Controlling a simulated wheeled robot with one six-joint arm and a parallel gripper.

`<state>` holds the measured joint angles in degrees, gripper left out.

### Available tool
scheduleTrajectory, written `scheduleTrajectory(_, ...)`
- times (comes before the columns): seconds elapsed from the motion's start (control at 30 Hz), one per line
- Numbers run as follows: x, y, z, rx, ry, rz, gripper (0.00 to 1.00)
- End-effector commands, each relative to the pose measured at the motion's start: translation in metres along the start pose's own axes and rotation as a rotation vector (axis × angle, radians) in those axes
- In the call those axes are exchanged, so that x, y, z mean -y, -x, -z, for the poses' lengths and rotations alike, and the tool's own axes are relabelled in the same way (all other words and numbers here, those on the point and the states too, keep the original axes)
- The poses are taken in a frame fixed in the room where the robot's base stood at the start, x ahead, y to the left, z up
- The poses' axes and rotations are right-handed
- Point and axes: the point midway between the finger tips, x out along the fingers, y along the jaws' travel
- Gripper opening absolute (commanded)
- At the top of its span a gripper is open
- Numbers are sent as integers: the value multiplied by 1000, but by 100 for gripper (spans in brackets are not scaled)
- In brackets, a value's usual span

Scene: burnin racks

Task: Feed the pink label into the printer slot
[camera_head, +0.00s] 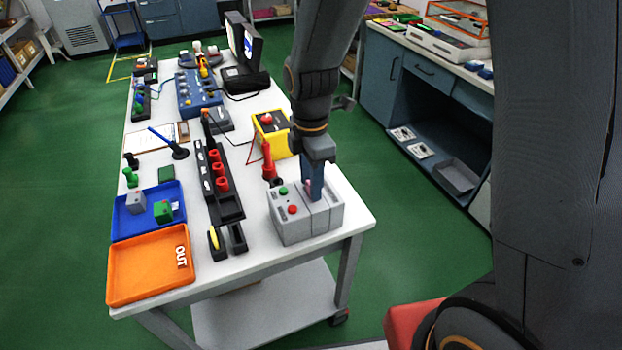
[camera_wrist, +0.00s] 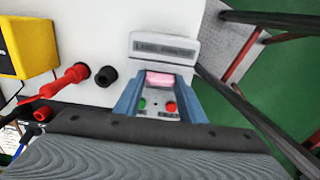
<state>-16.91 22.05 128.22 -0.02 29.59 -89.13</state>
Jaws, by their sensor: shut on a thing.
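The label printer (camera_head: 290,222) is a grey box with a green and a red button, standing at the near right corner of the white table. In the wrist view the printer (camera_wrist: 163,45) shows its lettered face just beyond my fingers. My gripper (camera_head: 314,190) points down over the printer's top. In the wrist view the blue fingers of my gripper (camera_wrist: 158,92) are shut on the pink label (camera_wrist: 160,80), which lies between them. A bit of the pink label (camera_head: 308,184) shows beside a finger. The slot is hidden, so I cannot tell whether the label is in it.
A red probe (camera_head: 268,165) and a yellow box (camera_head: 270,138) stand close behind the printer. A black rack with red parts (camera_head: 221,185) is to its left. A blue tray (camera_head: 125,222) and an orange OUT tray (camera_head: 140,272) lie at the left edge.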

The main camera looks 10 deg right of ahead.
Motion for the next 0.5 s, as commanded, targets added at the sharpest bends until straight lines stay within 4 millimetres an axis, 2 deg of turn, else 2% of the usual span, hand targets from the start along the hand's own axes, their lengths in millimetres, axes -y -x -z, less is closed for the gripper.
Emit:
scheduleTrajectory(0.4, 0, -7, 0, 0, 0, 0, 16)
scheduleTrajectory(0.43, 0, -7, 0, 0, 0, 0, 42)
scheduleTrajectory(0.5, 0, -7, 0, 0, 0, 0, 53)
